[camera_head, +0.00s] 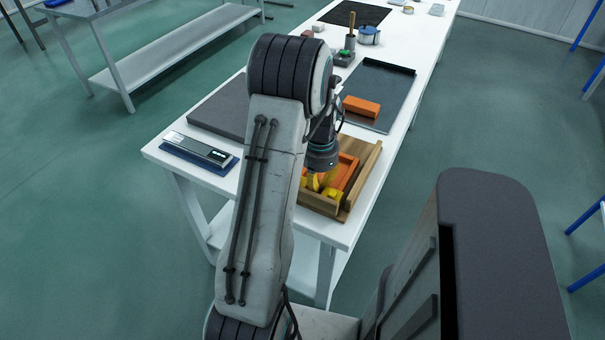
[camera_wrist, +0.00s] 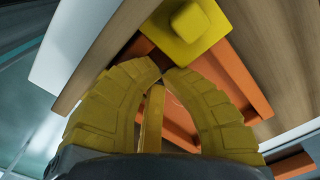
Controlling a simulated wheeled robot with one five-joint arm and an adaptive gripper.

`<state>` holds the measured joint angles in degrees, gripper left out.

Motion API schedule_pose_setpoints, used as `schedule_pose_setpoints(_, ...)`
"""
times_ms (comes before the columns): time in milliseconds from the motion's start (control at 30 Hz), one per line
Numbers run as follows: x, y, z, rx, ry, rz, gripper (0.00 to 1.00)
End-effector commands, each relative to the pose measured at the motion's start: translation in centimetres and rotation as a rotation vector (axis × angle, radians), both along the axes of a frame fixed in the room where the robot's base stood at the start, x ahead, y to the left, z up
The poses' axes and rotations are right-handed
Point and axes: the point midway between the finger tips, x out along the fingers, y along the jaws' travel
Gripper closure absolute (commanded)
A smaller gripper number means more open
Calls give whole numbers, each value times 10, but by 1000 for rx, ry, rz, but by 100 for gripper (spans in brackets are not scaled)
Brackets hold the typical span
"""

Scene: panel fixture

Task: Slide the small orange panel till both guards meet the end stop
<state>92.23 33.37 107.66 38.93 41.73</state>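The orange panel (camera_head: 347,171) lies in a wooden fixture (camera_head: 367,172) near the table's front edge. In the wrist view orange parts (camera_wrist: 238,80) show behind and beside my fingers. A yellow block with a raised knob (camera_wrist: 186,27) sits by the orange in the wrist view; in the head view a yellow piece (camera_head: 334,194) shows at the panel's near end. My gripper (camera_wrist: 162,70) points down over the fixture. Its yellow fingers meet at the tips, with a narrow yellow bar visible between them and nothing clearly held. Contact with the panel cannot be told. My arm hides the fixture's left side.
A loose orange block (camera_head: 361,106) lies on a dark tray (camera_head: 388,82) behind the fixture. A grey slab (camera_head: 218,108) and a device on a blue base (camera_head: 199,150) are at the left. Tools and a blue-banded container (camera_head: 369,36) stand farther back.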

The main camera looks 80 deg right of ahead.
Motion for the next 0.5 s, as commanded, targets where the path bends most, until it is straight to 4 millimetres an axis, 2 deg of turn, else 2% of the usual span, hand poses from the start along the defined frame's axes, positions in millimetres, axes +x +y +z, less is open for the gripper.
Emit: schedule_pose_setpoints(500,-1,-4,0,3,0,0,100)
